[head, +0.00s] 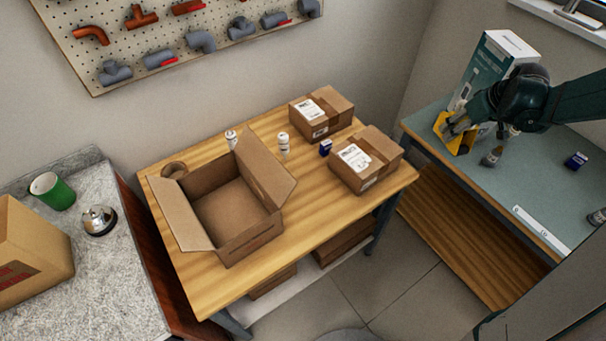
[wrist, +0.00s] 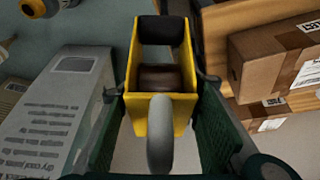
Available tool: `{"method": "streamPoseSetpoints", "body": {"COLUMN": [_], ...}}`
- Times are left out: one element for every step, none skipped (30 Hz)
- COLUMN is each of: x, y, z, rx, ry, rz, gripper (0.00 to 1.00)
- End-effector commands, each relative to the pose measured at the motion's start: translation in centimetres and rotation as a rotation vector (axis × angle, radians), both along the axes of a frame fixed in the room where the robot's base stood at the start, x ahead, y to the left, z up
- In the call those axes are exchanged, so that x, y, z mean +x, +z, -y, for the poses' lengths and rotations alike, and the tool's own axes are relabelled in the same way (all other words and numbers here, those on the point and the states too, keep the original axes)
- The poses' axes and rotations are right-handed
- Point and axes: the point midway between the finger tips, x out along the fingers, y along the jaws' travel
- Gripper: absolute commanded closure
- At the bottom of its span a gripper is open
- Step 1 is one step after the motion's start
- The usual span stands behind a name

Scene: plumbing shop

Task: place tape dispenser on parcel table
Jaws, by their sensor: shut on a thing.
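The tape dispenser (wrist: 157,95) is yellow with a dark roll inside and a grey rounded handle. In the wrist view it sits between the two fingers of my gripper (wrist: 160,105), which is shut on its sides. In the head view my gripper (head: 462,128) holds the dispenser (head: 451,134) over the left edge of the grey-green bench (head: 545,195). The parcel table (head: 300,215) is the wooden one to the left, with an open carton on it. My gripper partly hides the dispenser in the head view.
The parcel table bears an open carton (head: 232,205), two closed parcels (head: 322,110) (head: 366,160), small white bottles (head: 283,144), a blue box (head: 326,147) and a tape roll (head: 174,170). Its front right part is bare. A tall box (head: 497,62) stands behind my gripper.

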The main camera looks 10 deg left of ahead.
Motion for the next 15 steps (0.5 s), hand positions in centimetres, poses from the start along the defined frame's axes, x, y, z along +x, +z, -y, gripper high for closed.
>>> {"method": "streamPoseSetpoints", "body": {"x": [0.1, 0.2, 0.3, 0.4, 0.5, 0.6, 0.6, 0.7, 0.8, 0.8, 0.9, 0.9, 0.9, 1.0, 1.0], "y": [-0.4, -0.6, -0.8, -1.0, -1.2, -1.5, -1.7, -1.8, -2.0, -2.1, -2.2, -2.4, -2.5, -2.5, -2.6], "z": [-0.8, -1.1, -1.6, -1.9, -2.3, -2.7, -3.0, -3.4, -3.7, -3.9, -4.2, -4.5, -4.6, -4.8, -5.0], "rx": [0.0, -0.001, -0.001, 0.0, -0.001, 0.0, -0.002, -0.001, -0.001, -0.001, 0.0, 0.0, -0.001, -0.001, 0.0], "ry": [-0.03, -0.054, -0.086, -0.108, -0.13, -0.161, -0.184, -0.204, -0.23, -0.248, -0.265, -0.285, -0.298, -0.31, -0.326], "rz": [0.0, 0.001, 0.001, 0.0, 0.0, 0.0, 0.001, 0.0, 0.0, 0.0, 0.0, 0.0, 0.0, 0.001, 0.0], "gripper": [0.85, 0.85, 0.85, 0.85, 0.85, 0.85, 0.85, 0.85, 0.85, 0.85, 0.85, 0.85, 0.85, 0.85, 0.85]}}
